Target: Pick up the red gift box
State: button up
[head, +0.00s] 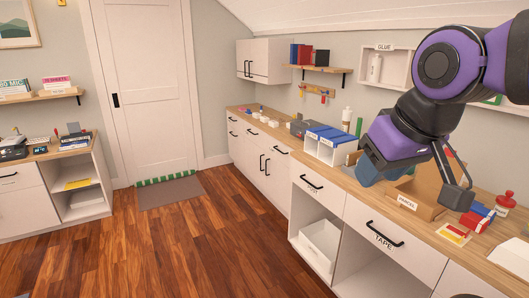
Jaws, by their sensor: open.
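A small red box (471,221), which looks like the gift box, sits on the wooden counter at the right, close to a blue and white box (482,210). The items touch or overlap in the view, and fine detail is too small to tell. My gripper (416,183) hangs above the counter, left of the red box and over the open cardboard box. Its jaws are apart and I see nothing held between them.
The cardboard box labelled PARCEL (408,203) stands left of the red box. A yellow and red pad (454,234) lies at the counter's front. White-and-blue bins (325,150) stand further left.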

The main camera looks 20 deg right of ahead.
aim_at(477, 223)
jog(key=i+z, duration=0.25)
jog(key=i, duration=0.15)
jog(key=i+j+z, duration=0.25)
jog(key=i, duration=0.15)
jog(key=i+z, duration=0.15)
jog(key=z, duration=0.25)
jog(key=i+l+z, duration=0.1)
jog(key=z, duration=0.35)
jog(key=i+z, duration=0.15)
jog(key=z, duration=0.25)
jog(key=i+j+z, duration=0.15)
jog(key=z, duration=0.3)
jog(key=i+z, duration=0.2)
jog(key=z, duration=0.25)
jog(key=i+j+z, duration=0.2)
jog(key=z, duration=0.2)
